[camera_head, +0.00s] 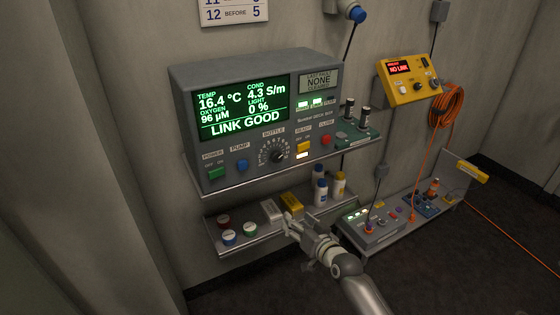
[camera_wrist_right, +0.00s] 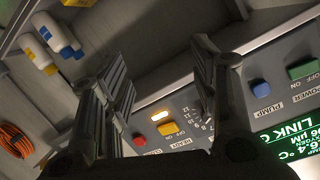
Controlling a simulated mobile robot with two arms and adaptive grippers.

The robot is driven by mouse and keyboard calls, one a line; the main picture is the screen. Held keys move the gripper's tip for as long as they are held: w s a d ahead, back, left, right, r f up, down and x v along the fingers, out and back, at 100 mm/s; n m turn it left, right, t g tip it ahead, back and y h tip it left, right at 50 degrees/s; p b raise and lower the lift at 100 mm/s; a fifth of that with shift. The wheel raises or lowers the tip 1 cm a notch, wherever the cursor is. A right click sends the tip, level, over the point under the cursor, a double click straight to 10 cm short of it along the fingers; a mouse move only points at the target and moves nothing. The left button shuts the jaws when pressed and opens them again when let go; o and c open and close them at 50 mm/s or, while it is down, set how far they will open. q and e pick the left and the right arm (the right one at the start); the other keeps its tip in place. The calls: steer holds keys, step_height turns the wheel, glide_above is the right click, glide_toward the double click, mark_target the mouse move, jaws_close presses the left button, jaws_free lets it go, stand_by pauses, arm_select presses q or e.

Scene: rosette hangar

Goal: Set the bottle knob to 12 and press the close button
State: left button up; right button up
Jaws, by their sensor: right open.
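The bottle knob (camera_head: 278,156) is a dark round dial in a ring of numbers on the grey control panel (camera_head: 240,62). Its exact setting is too small to read. The red close button (camera_head: 326,140) is right of the yellow ready button (camera_head: 303,146), with a lit lamp below the yellow one. My right gripper (camera_head: 289,222) is open and empty, below and in front of the panel, apart from it. In the right wrist view the gripper (camera_wrist_right: 160,62) shows spread fingers. The red button (camera_wrist_right: 139,139) shows there; a finger hides much of the dial.
The panel screen (camera_head: 240,106) reads LINK GOOD. A lower shelf (camera_head: 262,232) holds small jars, boxes and bottles close to my right gripper. A yellow box (camera_head: 408,79) reading NO LINK and a coiled orange cable (camera_head: 445,105) hang at the right.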

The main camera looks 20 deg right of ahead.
mark_target(277, 159)
step_height(277, 159, up, 14)
steer(key=w+r+t, duration=0.1)
steer(key=w+t, duration=0.1)
steer(key=t, duration=0.1)
steer(key=shift+y, duration=0.4)
steer(key=w, duration=1)
steer(key=shift+w+a+f, duration=0.2)
steer(key=shift+a+f, duration=0.1)
steer(key=c, duration=1)
steer(key=shift+c, duration=0.2)
steer(key=shift+m+p, duration=0.3)
steer(key=shift+m, duration=0.1)
steer(key=m, duration=0.5)
steer(key=shift+a, duration=0.1)
steer(key=m+p, duration=0.1)
steer(key=m, duration=0.5)
steer(key=shift+r, duration=0.1)
steer(key=shift+m, duration=0.4)
